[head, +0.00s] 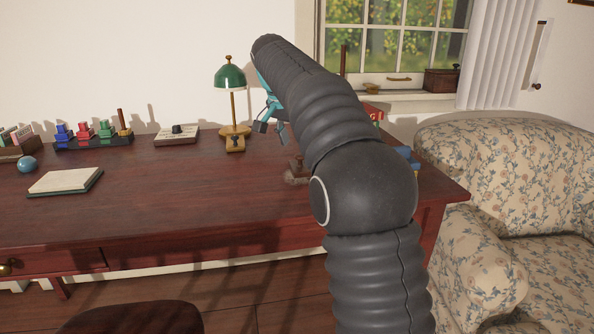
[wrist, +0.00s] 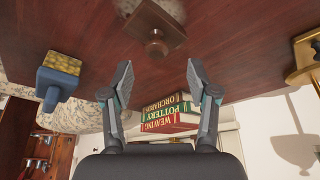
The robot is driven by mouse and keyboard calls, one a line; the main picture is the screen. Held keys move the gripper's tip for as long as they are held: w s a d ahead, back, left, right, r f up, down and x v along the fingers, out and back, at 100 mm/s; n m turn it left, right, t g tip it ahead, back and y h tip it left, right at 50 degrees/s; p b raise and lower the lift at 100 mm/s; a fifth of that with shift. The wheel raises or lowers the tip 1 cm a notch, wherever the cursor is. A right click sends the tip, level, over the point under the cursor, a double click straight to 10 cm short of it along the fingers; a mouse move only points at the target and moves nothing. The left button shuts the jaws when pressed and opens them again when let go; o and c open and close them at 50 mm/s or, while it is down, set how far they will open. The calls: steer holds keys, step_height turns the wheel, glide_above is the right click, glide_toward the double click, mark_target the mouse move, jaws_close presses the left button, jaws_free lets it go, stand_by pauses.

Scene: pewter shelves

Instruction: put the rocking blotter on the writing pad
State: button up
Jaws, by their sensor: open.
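The rocking blotter (head: 296,168), a brown wooden block with a knob, is on the desk right of centre. My arm hides part of it in the head view. In the wrist view the blotter (wrist: 148,20) is at the top middle, its round knob between and beyond my fingertips, touching neither. My gripper (head: 269,128) is open and empty above the back of the desk; its two spread fingers also show in the wrist view (wrist: 159,68). The writing pad (head: 64,180), cream with a dark green edge, lies flat and bare at the desk's left.
Stamps in a dark rack (head: 93,143), a wooden box (head: 177,135) and a blue ball (head: 27,164) are back left. Books (wrist: 168,113) and a blue sponge holder (wrist: 56,84) are near the blotter. The desk's middle is clear.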

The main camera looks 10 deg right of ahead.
mark_target(300, 155)
steer(key=x, duration=0.3)
steer(key=b+x, duration=0.1)
steer(key=x, duration=0.1)
steer(key=shift+s, duration=0.3)
steer(key=shift+c, duration=0.2)
jaws_close()
